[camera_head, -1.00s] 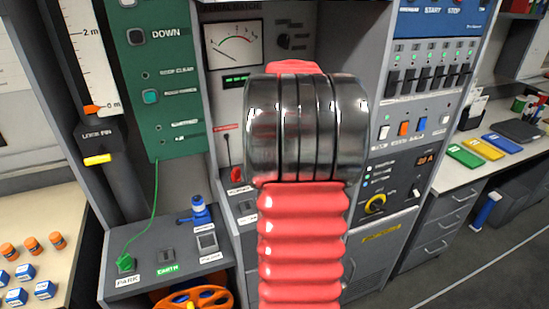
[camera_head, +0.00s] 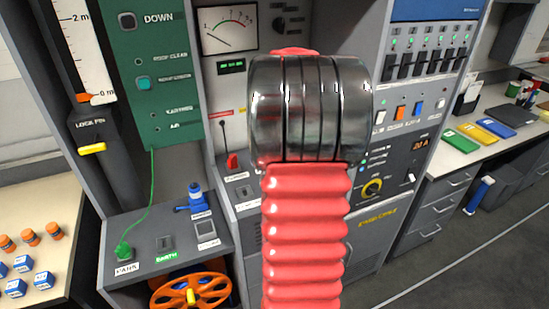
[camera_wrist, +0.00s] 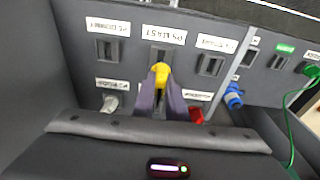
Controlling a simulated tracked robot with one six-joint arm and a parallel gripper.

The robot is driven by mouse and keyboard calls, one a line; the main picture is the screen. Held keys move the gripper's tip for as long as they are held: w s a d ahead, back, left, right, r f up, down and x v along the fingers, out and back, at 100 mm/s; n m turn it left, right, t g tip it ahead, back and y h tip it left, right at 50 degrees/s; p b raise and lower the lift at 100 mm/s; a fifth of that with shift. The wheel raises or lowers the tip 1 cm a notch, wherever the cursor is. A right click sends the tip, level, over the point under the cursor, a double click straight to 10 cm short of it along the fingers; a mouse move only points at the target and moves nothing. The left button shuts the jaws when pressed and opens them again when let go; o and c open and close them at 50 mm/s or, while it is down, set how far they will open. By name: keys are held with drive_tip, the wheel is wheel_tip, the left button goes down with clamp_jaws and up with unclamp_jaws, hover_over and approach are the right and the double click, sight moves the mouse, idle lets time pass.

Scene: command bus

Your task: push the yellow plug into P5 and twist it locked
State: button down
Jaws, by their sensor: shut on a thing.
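The yellow plug (camera_wrist: 160,71) is held between the purple fingertips of my gripper (camera_wrist: 160,84) in the wrist view. It is at the lower end of the dark socket P5 (camera_wrist: 158,56), whose white label (camera_wrist: 165,35) reads P5 MAST. I cannot tell whether the plug's tip touches the socket or is inside it. The fingers hide much of the plug. In the head view my arm hides the gripper, the yellow plug and P5.
In the wrist view, empty-looking sockets flank P5 on the left (camera_wrist: 107,49) and right (camera_wrist: 210,64). A red plug (camera_wrist: 195,115), a grey plug (camera_wrist: 110,104) and a blue plug (camera_wrist: 234,96) stand nearby. A green cable (camera_head: 152,190) hangs to the PARK plug (camera_head: 123,250).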

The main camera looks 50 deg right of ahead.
drive_tip(key=shift+f, duration=2.1)
drive_tip(key=shift+s, duration=0.15)
drive_tip(key=shift+f, duration=0.9)
idle(1.2)
drive_tip(key=shift+m+g, duration=0.3)
drive_tip(key=shift+m, duration=1.7)
drive_tip(key=shift+a, duration=0.1)
drive_tip(key=shift+f+m, duration=0.1)
drive_tip(key=shift+m, duration=0.3)
drive_tip(key=shift+m+g+h, duration=0.3)
drive_tip(key=shift+m, duration=1.3)
